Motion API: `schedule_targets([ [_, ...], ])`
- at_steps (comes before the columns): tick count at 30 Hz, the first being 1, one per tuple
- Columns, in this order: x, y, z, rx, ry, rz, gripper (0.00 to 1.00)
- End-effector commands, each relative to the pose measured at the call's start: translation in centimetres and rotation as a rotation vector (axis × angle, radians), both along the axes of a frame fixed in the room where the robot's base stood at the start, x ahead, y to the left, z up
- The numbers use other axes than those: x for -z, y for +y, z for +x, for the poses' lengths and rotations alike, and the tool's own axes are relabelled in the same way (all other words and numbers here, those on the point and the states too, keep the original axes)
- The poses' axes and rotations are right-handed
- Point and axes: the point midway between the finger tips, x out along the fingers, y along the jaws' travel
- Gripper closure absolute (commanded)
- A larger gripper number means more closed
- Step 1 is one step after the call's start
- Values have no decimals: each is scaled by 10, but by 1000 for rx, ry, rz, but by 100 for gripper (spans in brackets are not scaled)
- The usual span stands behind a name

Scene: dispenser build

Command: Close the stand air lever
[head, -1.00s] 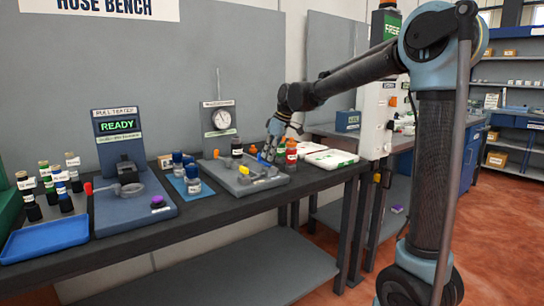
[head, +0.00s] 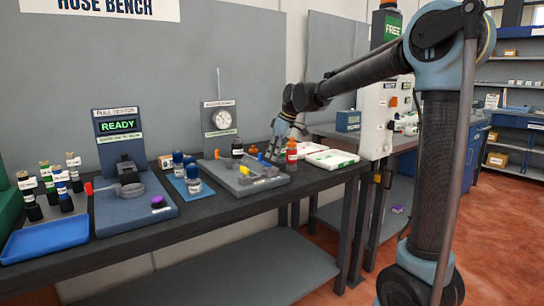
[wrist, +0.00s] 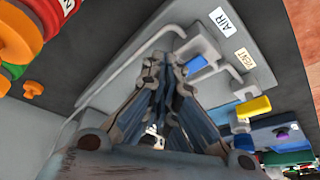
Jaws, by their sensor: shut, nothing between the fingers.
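The grey stand (head: 240,178) sits on the bench below a round gauge (head: 222,120). In the wrist view its plate (wrist: 255,70) carries an AIR label (wrist: 226,22) and a VENT label (wrist: 243,58). A blue lever (wrist: 196,64) lies near the AIR label. A yellow lever (wrist: 253,107) lies near the VENT label and also shows in the head view (head: 243,169). My gripper (wrist: 172,65) is shut and empty, its tips low over the stand, just left of the blue lever in the wrist view. I cannot tell if they touch. In the head view my gripper (head: 273,151) is at the stand's back right.
A red bottle with an orange cap (head: 291,150) stands close to my gripper's right. A dark bottle (head: 237,148) stands at the stand's back. White packs (head: 330,160) lie farther right. Blue-capped bottles (head: 192,180) and the pull tester (head: 130,190) are to the left.

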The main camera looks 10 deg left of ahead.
Motion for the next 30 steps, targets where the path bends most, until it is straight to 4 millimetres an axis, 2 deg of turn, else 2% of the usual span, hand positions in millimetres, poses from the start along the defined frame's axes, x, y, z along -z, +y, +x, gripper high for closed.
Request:
schedule_targets([
  [7,1,-34,-5,-2,1,1,100],
  [12,-33,-45,-6,-5,1,1,100],
  [19,-71,-59,-8,-6,1,0,100],
  [24,-87,-65,-9,-6,1,1,100],
  [28,-90,-72,-10,4,2,-1,100],
  [30,-89,-83,-13,29,6,-5,100],
])
